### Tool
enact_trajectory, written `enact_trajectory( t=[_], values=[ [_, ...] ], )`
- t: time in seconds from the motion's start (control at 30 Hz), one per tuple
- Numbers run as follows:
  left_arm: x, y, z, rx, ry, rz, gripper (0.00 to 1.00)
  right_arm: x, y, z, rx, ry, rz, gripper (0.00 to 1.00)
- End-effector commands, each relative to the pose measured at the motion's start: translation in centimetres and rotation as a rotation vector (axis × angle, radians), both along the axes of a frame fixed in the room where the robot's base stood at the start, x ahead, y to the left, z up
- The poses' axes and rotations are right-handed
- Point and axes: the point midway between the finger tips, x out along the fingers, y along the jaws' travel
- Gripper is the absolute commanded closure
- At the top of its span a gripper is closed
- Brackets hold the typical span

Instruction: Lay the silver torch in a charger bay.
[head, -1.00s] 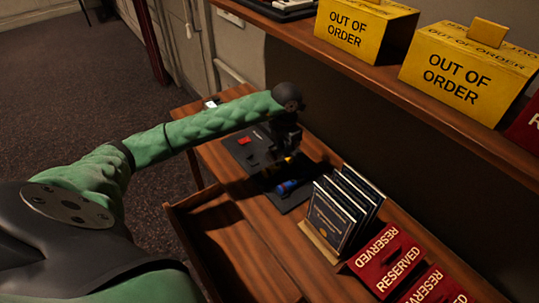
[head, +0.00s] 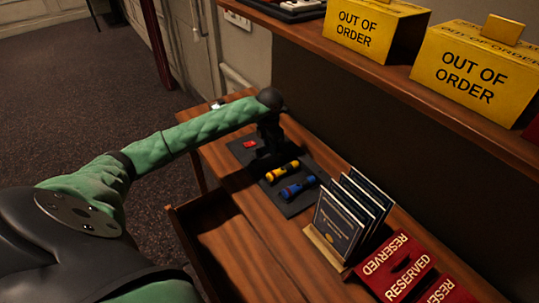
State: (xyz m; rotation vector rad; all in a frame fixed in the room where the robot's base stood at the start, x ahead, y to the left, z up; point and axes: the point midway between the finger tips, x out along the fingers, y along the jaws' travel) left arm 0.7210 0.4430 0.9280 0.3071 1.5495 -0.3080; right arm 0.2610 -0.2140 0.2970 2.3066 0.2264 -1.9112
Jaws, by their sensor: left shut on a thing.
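My left gripper (head: 269,146) points down over the dark charger tray (head: 292,209), between a small red thing (head: 249,143) and the yellow torch. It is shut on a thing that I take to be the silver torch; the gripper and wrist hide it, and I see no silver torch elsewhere. A yellow and black torch (head: 283,171) lies on the tray. A blue torch (head: 298,188) lies beside it, nearer the front. The bay under my gripper is hidden. My right gripper is not in view.
A rack of dark framed cards (head: 340,222) stands just right of the tray. Red RESERVED signs (head: 396,266) lie farther right. A shelf (head: 430,93) with yellow OUT OF ORDER signs (head: 365,32) overhangs the back. An open drawer (head: 231,247) juts out in front.

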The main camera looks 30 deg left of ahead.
Motion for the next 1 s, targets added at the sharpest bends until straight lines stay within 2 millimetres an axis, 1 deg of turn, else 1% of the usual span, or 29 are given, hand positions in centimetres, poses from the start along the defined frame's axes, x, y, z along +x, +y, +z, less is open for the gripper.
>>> enact_trajectory(
  t=[0.17, 0.23, 0.33, 0.53, 0.7, 0.83, 0.87, 0.93, 0.97, 1.0],
  values=[
    [0.0, -0.1, -1.8, -0.001, 0.002, -0.001, 1.0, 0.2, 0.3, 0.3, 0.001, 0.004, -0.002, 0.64],
    [-0.1, -0.1, -2.8, -0.002, 0.002, 0.0, 1.0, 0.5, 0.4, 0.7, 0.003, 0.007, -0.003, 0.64],
    [0.0, 0.0, -3.8, -0.001, 0.0, 0.001, 1.0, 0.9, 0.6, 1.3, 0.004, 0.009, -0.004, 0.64],
    [0.0, 0.0, -3.9, 0.001, 0.0, 0.0, 1.0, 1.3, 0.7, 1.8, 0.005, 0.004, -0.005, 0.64],
    [0.0, 0.0, -4.0, 0.001, 0.0, 0.0, 1.0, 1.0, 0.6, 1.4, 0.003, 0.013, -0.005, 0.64],
    [0.0, 0.0, -4.2, 0.0, 0.0, 0.0, 1.0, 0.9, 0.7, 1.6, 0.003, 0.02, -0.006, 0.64],
    [0.0, 0.0, -4.1, 0.0, 0.0, 0.0, 0.67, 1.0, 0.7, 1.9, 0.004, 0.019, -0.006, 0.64],
    [0.0, 0.0, -4.1, 0.0, 0.0, 0.0, 0.53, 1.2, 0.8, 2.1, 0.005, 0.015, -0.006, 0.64],
    [0.0, 0.0, -4.1, 0.0, 0.0, 0.0, 0.51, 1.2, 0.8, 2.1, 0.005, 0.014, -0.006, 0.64],
    [0.0, 0.0, -4.1, 0.0, 0.0, 0.0, 0.51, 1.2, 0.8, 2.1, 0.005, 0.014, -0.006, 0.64]
  ],
)
